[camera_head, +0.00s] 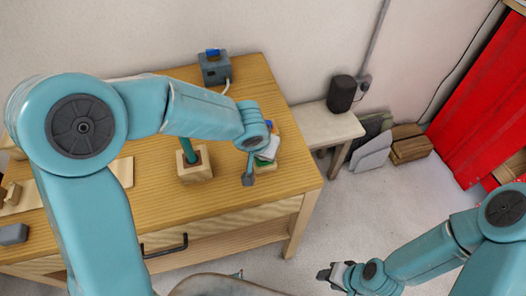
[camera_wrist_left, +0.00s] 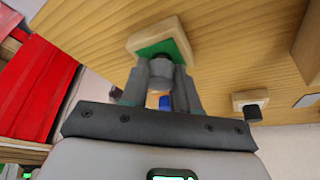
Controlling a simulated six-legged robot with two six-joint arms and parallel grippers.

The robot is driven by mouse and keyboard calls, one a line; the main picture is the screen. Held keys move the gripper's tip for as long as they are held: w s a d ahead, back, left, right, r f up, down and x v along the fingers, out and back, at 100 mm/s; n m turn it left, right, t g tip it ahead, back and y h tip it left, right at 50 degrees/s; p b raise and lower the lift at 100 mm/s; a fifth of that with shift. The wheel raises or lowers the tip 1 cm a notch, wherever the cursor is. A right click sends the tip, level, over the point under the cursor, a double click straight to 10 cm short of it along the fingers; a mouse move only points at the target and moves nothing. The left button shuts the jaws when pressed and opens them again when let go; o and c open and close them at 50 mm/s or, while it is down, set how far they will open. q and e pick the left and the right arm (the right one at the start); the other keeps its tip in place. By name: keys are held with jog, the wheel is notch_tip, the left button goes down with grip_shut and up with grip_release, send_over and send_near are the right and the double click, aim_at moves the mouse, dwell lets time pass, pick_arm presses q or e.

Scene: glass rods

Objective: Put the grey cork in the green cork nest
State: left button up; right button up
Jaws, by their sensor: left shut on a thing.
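My left gripper (camera_wrist_left: 166,76) is shut on the grey cork (camera_wrist_left: 159,71), a dark grey piece between its fingertips. In the left wrist view the green cork nest (camera_wrist_left: 148,48), a green patch on a pale wooden block, lies just beyond the fingertips. The cork overlaps its edge in the picture; I cannot tell whether they touch. In the head view the left gripper (camera_head: 248,178) hangs near the table's right end, beside a green patch (camera_head: 266,163) partly hidden by the wrist. My right gripper (camera_head: 335,274) is off the table at lower right; its jaws are unclear.
A teal rod (camera_head: 188,150) stands in a wooden block (camera_head: 196,176) left of the left gripper. A grey box (camera_head: 214,69) with a blue top stands at the table's back. Pale and coloured items (camera_head: 269,147) sit beside the wrist. The table (camera_head: 225,215) is clear in front.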

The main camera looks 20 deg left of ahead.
pick_arm(q)
jog(key=shift+f+b, duration=0.1)
jog(key=shift+b, duration=0.3)
dwell(0.8)
jog(key=shift+r+p, duration=0.5)
jog(key=shift+r, duration=0.35)
jog(key=shift+b, duration=0.35)
dwell(0.6)
jog(key=shift+f+b, duration=0.9)
jog(key=shift+b, duration=0.1)
jog(key=shift+r, duration=0.25)
jog(key=shift+r+p, duration=0.55)
jog(key=shift+r, duration=0.1)
jog(key=shift+b, duration=0.35)
dwell(0.7)
